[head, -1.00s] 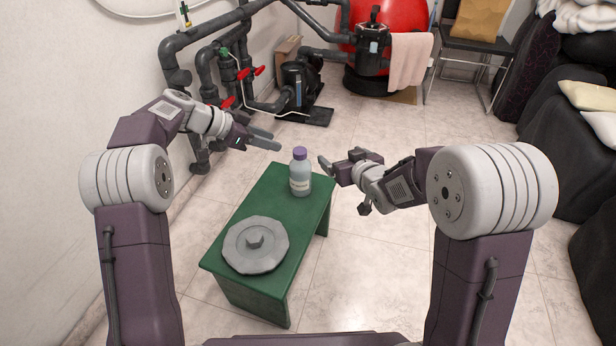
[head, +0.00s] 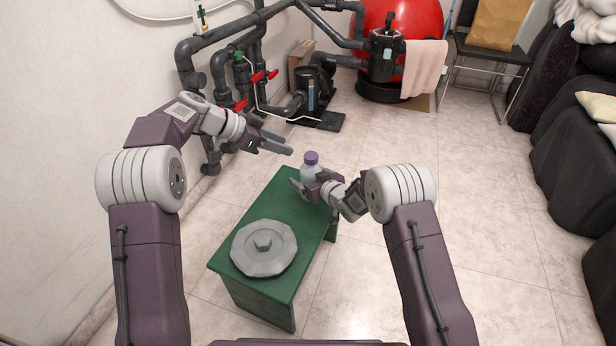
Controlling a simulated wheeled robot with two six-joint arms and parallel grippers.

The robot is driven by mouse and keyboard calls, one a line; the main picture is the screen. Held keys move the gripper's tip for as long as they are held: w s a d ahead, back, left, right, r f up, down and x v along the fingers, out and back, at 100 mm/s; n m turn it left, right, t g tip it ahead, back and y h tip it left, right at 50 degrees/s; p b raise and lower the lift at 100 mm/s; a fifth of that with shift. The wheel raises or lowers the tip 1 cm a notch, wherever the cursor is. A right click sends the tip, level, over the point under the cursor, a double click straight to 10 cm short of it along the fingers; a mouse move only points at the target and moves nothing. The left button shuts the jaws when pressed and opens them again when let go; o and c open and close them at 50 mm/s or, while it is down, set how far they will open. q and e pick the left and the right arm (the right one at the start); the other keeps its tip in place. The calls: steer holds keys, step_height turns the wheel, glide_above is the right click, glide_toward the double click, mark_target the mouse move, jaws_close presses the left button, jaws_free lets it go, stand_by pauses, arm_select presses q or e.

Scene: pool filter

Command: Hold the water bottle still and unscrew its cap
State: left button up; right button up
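The water bottle (head: 309,173) stands upright on the far end of the green bench (head: 283,190), with its purple cap (head: 311,157) on top. My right gripper (head: 303,184) is at the bottle's body, with a finger across its near left side. It hides the lower part of the bottle and its label. Whether the fingers press on the bottle cannot be made out. My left gripper (head: 287,144) is open and empty, above and to the left of the cap, with its fingers pointing right and not touching it.
A grey round lid (head: 264,248) lies on the near part of the bench. Pipes with red valve handles and a pump (head: 307,92) stand behind by the wall. A red tank (head: 405,20) is at the back. The floor right of the bench is clear.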

steer(key=shift+x, duration=0.95)
steer(key=shift+r, duration=0.1)
steer(key=c, duration=1.9)
steer(key=o, duration=1)
steer(key=c, duration=0.7)
steer(key=shift+c, duration=0.2)
